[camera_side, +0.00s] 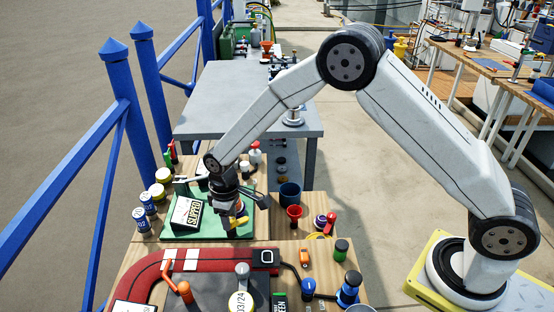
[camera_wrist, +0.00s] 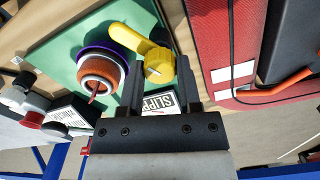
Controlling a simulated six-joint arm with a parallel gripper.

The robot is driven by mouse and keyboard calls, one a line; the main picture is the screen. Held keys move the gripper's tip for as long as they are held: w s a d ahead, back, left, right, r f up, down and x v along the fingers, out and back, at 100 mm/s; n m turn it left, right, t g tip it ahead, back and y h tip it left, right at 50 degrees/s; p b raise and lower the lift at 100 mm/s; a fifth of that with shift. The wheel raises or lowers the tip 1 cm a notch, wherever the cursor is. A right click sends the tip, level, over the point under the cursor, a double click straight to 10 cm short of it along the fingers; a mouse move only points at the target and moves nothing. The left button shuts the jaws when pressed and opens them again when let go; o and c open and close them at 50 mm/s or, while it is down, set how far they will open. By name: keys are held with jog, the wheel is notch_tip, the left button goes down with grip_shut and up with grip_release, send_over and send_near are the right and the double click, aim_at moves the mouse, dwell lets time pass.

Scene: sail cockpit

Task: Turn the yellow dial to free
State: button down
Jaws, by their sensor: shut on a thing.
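The yellow dial (camera_wrist: 158,66) shows in the wrist view as a round ribbed knob with a long yellow arm reaching up and left, away from my wrist. It sits on a green panel (camera_wrist: 70,45). My gripper (camera_wrist: 160,82) is shut on the knob, one dark finger on each side. In the side view the dial (camera_side: 238,222) is partly hidden under my gripper (camera_side: 235,208). A white plate reading SLIPPED (camera_side: 190,213) stands on the panel beside it; its text is partly covered by my fingers in the wrist view (camera_wrist: 160,102). No readable "free" mark shows.
An orange-brown knob with a purple ring (camera_wrist: 100,72) is close beside the dial. A red curved strip (camera_wrist: 222,45) borders the panel. Blue railings (camera_side: 130,110) rise at left.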

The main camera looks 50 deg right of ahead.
jog(key=shift+c, duration=1.4)
grip_release()
jog(key=shift+r, duration=0.1)
jog(key=shift+r, duration=3.85)
jog(key=s+d+r+m+t, duration=0.1)
jog(key=s+d+m, duration=0.2)
jog(key=s+d, duration=0.3)
jog(key=s+d+r+m+t, duration=0.1)
jog(key=s+d+m, duration=0.1)
jog(key=s+d, duration=0.5)
jog(key=s, duration=0.6)
jog(key=shift+s+d+r+m+t, duration=0.15)
jog(key=shift+s+r+m+t, duration=0.15)
jog(key=shift+s+m, duration=0.1)
